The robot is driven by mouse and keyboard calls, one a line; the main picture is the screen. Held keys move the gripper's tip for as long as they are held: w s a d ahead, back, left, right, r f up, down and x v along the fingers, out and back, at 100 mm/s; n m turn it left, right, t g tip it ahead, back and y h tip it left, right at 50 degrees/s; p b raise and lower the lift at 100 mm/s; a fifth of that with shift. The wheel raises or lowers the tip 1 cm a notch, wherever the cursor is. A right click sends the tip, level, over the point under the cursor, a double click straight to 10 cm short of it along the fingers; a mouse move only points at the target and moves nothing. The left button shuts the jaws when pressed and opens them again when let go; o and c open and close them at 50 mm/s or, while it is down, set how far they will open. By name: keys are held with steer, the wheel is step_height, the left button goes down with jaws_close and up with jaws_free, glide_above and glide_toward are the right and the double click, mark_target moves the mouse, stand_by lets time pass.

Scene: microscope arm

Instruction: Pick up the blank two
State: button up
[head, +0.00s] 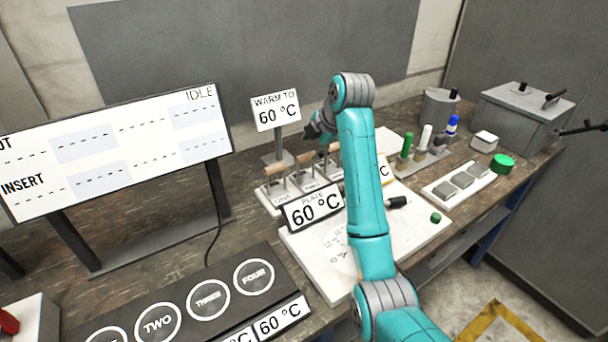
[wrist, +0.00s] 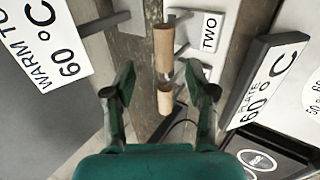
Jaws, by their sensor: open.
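Blank two appears to be the wooden-handled piece (head: 304,158) behind the TWO label in the light rack (head: 268,203). In the wrist view the upper wooden handle (wrist: 164,45) is beside the TWO label (wrist: 209,32). A second wooden handle (wrist: 165,99) shows below it, between my fingers in the picture. My gripper (wrist: 160,72) is open, with one finger on each side and nothing visibly held. In the head view my gripper (head: 318,130) is above the right part of the rack, partly hidden by my arm. Contact with a handle cannot be told.
The WARM TO sign (head: 275,110) stands behind the rack, and the PLATE sign (head: 312,207) stands in front. A white plate (head: 318,272) lies nearer me. A large IDLE display (head: 120,150) stands left. Coloured-capped tubes (head: 426,138) and a grey box (head: 522,118) stand right.

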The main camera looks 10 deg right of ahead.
mark_target(307, 156)
steer(key=shift+s+x, duration=0.2)
steer(key=shift+x, duration=3.25)
steer(key=shift+f, duration=0.15)
jaws_close()
